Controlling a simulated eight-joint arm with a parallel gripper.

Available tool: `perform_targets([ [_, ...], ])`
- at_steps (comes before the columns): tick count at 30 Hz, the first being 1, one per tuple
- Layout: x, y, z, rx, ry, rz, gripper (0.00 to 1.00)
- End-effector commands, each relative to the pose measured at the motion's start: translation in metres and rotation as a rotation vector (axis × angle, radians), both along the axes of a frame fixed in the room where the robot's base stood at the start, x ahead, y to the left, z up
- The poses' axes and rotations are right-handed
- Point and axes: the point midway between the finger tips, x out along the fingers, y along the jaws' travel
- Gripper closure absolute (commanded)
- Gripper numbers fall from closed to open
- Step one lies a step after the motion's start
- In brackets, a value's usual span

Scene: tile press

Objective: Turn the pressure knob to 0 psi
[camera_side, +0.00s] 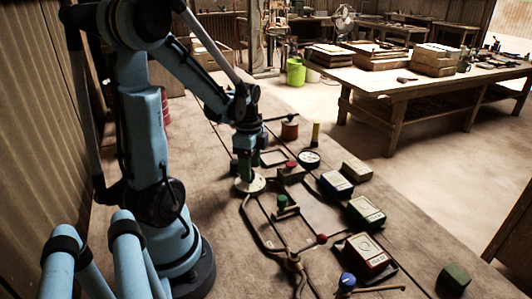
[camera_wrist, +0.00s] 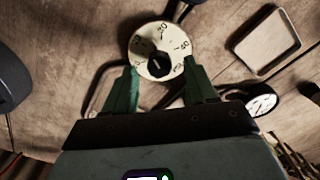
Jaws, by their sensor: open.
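The pressure knob (camera_wrist: 158,50) is a round cream dial with numbers, 30 and 40 among them, around a black centre in the wrist view. In the side view its pale disc (camera_side: 250,184) lies low over the bench, directly under my gripper (camera_side: 246,168). My gripper's green fingers (camera_wrist: 162,66) are open in the wrist view, one on each side of the knob's lower part. I cannot tell whether they touch it. The pointer reading is too small to tell. A round white gauge (camera_wrist: 262,104) is right of the fingers, and also shows in the side view (camera_side: 309,158).
A rectangular frame (camera_wrist: 268,40) lies right of the knob. Blue (camera_side: 336,183), green (camera_side: 365,212) and red (camera_side: 368,252) boxes stand to the right on the bench. A red-knobbed part (camera_side: 291,165), a green-knobbed part (camera_side: 283,202) and a bent pipe (camera_side: 256,228) are close by.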

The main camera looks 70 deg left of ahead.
Motion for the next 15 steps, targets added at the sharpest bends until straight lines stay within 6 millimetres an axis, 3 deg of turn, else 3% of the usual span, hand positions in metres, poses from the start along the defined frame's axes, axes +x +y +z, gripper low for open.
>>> perform_targets([
  [6, 0.0, -0.0001, -0.011, 0.0, 0.0, 0.0, 0.44],
  [15, -0.0002, -0.0002, -0.0122, 0.0, 0.0, 0.0, 0.44],
])
